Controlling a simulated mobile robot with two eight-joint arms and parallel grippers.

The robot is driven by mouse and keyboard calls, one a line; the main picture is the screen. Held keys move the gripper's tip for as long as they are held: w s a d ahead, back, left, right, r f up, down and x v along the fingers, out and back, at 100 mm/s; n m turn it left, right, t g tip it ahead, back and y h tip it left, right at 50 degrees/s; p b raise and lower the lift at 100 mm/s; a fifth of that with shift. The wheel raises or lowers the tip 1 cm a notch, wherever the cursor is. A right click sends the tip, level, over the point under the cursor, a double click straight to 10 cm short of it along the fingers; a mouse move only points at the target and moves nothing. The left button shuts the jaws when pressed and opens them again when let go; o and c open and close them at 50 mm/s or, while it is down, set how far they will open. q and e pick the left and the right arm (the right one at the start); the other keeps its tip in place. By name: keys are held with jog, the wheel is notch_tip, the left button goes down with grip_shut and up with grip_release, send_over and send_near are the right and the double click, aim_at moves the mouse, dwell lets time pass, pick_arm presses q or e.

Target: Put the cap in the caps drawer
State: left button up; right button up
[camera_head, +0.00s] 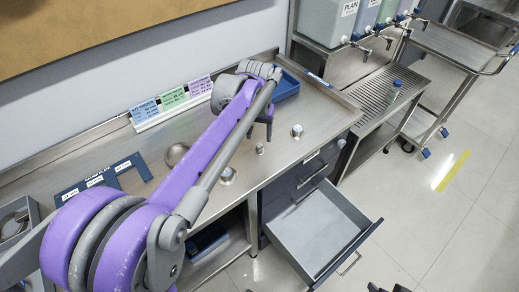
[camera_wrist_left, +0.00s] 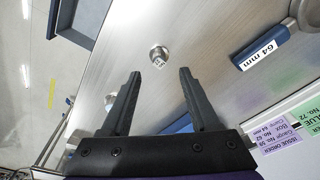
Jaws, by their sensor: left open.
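Several small metallic pieces stand on the steel counter: a rounded one (camera_head: 227,175), a small one (camera_head: 260,149) and another (camera_head: 297,131). I cannot tell which is the cap. My left gripper (camera_head: 259,134) is above the counter, open and empty. In the left wrist view, a round metallic piece with a small label (camera_wrist_left: 158,55) lies beyond the gap between the fingertips (camera_wrist_left: 159,73). Another metallic piece (camera_wrist_left: 110,99) shows beside the left-hand finger. A grey drawer (camera_head: 318,232) is pulled out below the counter, looks empty, and has no readable label. Dark parts at the bottom edge may be my right gripper.
A dark blue gauge plate (camera_head: 108,176) lies on the left of the counter, and a blue tray (camera_head: 287,86) at the back. A metal dish (camera_head: 176,153) is partly behind my arm. Label cards (camera_head: 172,98) stand along the wall. A slatted steel rack (camera_head: 385,100) adjoins at right.

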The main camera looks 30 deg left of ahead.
aim_at(259, 147)
pick_arm(q)
jog(key=f, duration=0.6)
jog(key=shift+w, duration=0.3)
grip_shut()
